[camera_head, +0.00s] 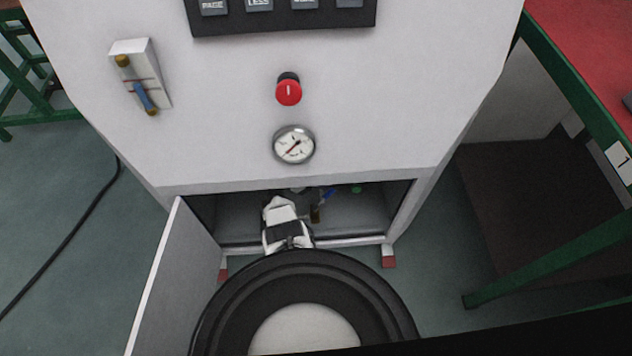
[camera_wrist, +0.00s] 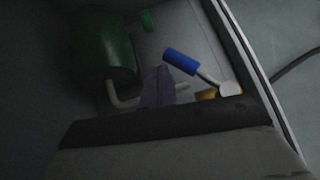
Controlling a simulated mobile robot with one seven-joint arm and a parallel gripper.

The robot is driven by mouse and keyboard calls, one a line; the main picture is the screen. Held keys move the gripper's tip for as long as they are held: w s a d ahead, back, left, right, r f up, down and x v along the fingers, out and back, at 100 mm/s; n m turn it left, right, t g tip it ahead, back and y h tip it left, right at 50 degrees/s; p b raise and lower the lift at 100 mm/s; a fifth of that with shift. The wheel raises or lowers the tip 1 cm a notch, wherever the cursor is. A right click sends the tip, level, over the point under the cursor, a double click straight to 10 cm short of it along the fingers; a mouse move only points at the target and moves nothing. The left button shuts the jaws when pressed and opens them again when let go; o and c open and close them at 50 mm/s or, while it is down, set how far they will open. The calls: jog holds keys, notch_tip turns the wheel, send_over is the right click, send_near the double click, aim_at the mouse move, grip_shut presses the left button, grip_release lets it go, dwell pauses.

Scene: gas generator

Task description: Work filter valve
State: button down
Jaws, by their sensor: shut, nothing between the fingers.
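The filter valve shows in the wrist view as a blue-sleeved lever (camera_wrist: 181,61) on a bent metal arm, with a brass body (camera_wrist: 207,94) at its base. In the head view its blue handle (camera_head: 328,195) and brass part (camera_head: 315,214) show inside the open lower compartment. My gripper (camera_wrist: 158,76) is shut and empty, its dark fingers just left of the blue lever; whether they touch it I cannot tell. In the head view my gripper (camera_head: 298,191) reaches into the compartment, its tips small and dim. A green cylinder (camera_wrist: 103,42) stands left of the lever in the wrist view.
The cabinet door (camera_head: 172,275) hangs open at left. The compartment's bottom sill (camera_head: 345,240) runs below my arm. A green-framed red table (camera_head: 590,45) stands right. A metal pipe (camera_wrist: 120,101) lies near the fingers.

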jog(key=shift+m+g, duration=0.6)
jog(key=shift+m, duration=0.1)
jog(key=s+d, duration=0.2)
jog(key=d, duration=0.1)
jog(key=shift+s+d+p, duration=0.2)
jog(key=shift+s+p, duration=0.05)
jog(key=shift+p, duration=0.15)
jog(key=shift+s+d+m+g+y, duration=0.25)
jog(key=shift+s+m+g+y, duration=0.15)
jog(key=shift+m+g, duration=0.35)
jog(key=shift+a, duration=0.1)
